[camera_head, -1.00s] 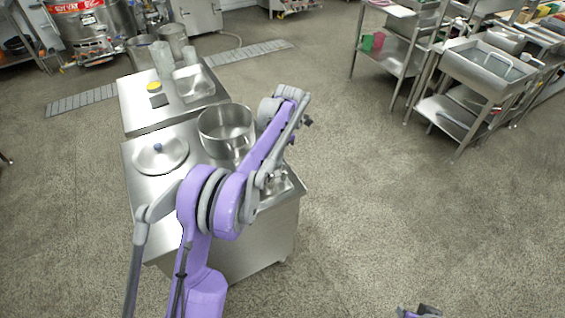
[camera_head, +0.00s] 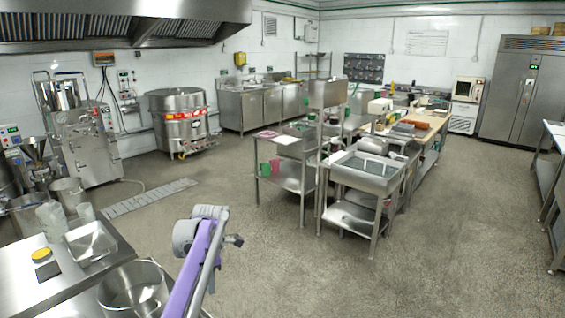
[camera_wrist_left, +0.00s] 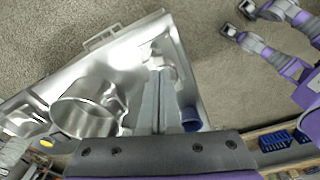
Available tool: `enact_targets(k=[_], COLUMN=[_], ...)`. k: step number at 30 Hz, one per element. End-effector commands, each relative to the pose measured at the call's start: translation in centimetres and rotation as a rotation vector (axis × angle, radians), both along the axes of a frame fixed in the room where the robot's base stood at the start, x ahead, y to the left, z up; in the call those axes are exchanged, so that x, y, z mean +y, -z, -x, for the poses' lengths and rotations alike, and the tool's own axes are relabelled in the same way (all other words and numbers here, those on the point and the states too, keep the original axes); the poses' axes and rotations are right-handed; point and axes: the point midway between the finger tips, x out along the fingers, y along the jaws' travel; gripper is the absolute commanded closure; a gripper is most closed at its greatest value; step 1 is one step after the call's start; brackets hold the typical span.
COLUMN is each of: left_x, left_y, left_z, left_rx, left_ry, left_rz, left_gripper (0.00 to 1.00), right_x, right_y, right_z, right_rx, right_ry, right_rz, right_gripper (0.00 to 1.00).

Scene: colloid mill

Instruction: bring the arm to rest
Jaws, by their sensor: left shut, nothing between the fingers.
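My left arm (camera_head: 205,250) rises from the bottom of the head view, its purple and grey links beside the steel table (camera_head: 45,295). My left gripper (camera_wrist_left: 157,95) shows in the left wrist view, fingers together and empty, pointing down over the table top. A steel pot (camera_head: 133,290) stands on the table; it also shows left of the fingers in the left wrist view (camera_wrist_left: 85,115). Purple and grey links of my other arm (camera_wrist_left: 262,42) show at the upper right of the left wrist view; its jaw opening is unclear.
A yellow-topped item (camera_head: 41,255), clear containers (camera_head: 52,218) and a steel tray (camera_head: 90,242) sit on the table. A steel sink stand (camera_head: 365,175) and a shelf rack (camera_head: 290,170) stand to the right. The floor (camera_head: 270,275) between is clear.

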Motion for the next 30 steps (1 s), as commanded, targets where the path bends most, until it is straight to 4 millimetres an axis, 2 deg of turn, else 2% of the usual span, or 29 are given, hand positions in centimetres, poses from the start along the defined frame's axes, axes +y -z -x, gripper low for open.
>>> enact_targets(k=[1, 6, 10, 14, 20, 24, 27, 30], left_x=[-0.3, -1.3, -2.0, -2.6, -3.4, -3.9, -4.2, -4.3], left_y=[-1.3, -3.8, -4.7, -4.8, -3.0, -0.5, 1.4, 3.0], left_z=[1.4, 6.2, 10.5, 15.3, 23.0, 28.3, 31.3, 33.3], left_rx=[-0.017, -0.076, -0.119, -0.158, -0.202, -0.219, -0.221, -0.217], left_ry=[0.1, 0.468, 0.745, 1.022, 1.441, 1.719, 1.883, 2.003], left_rz=[0.007, 0.007, -0.012, -0.051, -0.148, -0.241, -0.307, -0.361], left_gripper=[1.0, 1.0, 1.0, 1.0, 1.0, 1.0, 1.0, 1.0], right_x=[0.0, 0.0, 0.0, 0.0, 0.0, 0.0, 0.0, 0.0], right_y=[-0.1, -0.3, -0.4, -0.6, -0.8, -1.0, -1.1, -1.1], right_z=[0.0, -0.1, -0.1, -0.2, -0.2, -0.3, -0.3, -0.3], right_rx=[-0.001, -0.002, -0.002, -0.003, -0.005, -0.005, -0.006, -0.006], right_ry=[0.0, 0.0, 0.0, 0.0, 0.0, 0.0, 0.0, 0.0], right_rz=[0.0, 0.0, 0.0, 0.0, 0.0, 0.0, 0.0, 0.0], right_gripper=[0.73, 0.73, 0.73, 0.73, 0.73, 0.73, 0.73, 0.73])
